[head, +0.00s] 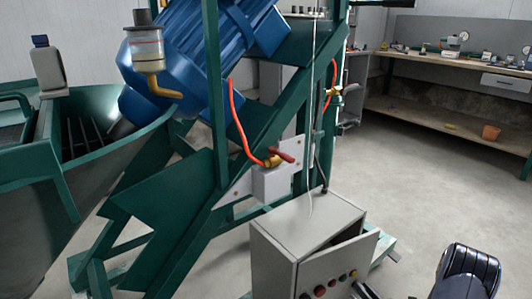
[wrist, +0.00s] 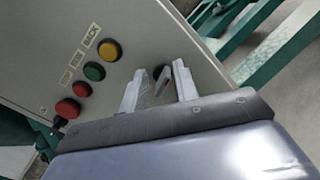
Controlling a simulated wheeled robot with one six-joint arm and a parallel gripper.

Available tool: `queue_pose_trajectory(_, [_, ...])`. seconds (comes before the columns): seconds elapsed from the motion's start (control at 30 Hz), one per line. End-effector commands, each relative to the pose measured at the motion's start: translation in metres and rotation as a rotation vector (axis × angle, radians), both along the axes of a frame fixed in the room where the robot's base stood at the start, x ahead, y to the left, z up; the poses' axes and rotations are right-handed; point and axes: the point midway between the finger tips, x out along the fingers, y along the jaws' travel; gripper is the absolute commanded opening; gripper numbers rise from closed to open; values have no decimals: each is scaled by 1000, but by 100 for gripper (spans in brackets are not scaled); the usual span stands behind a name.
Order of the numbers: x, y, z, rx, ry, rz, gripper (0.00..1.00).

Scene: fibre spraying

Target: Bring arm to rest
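My gripper (wrist: 158,68) shows in the wrist view, with its two pale fingers apart, close to the front of the grey control box (wrist: 60,30). A small dark knob with a grey lever (wrist: 163,80) shows in the gap between the fingers; I cannot tell whether either finger touches it. In the head view my arm (head: 468,270) is at the lower right, in front of the control box (head: 300,225). The gripper itself is mostly below the head picture's edge.
The box front carries yellow (wrist: 109,51), green (wrist: 94,71) and red (wrist: 82,89) buttons. A green machine frame (head: 180,215) with a blue motor (head: 190,60) stands behind and left. A workbench (head: 445,75) stands far right. The floor (head: 430,180) between is clear.

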Motion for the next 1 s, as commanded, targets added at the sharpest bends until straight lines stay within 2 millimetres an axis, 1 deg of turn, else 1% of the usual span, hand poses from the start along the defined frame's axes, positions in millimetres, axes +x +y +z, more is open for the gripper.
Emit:
queue_pose_trajectory(0.63, [-3,6,2,-463,-209,0,29])
queue_pose_trajectory(0.8, [-26,-6,3,-463,-207,-3,29])
queue_pose_trajectory(1.0, [-38,-11,2,-464,-208,-2,29])
